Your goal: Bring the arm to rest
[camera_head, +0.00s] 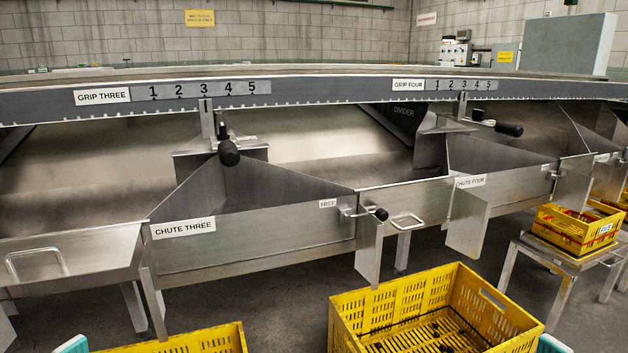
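Neither of my grippers shows in the head view. Small teal shapes show at the bottom edge, one at the left and one at the right; I cannot tell what they belong to. The grip three lever, with its black handle (229,153), has its pointer under 3 on the grip three scale (203,90). The grip four lever, with its black handle (509,129), has its pointer near 3 on the grip four scale (464,85).
Steel chute three (270,237) and chute four (500,200) span the middle. A yellow crate (350,315) with dark bits inside stands below. Another yellow crate (205,340) is cut off at the bottom. A smaller yellow crate (570,230) sits on a steel stand (555,262) at right.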

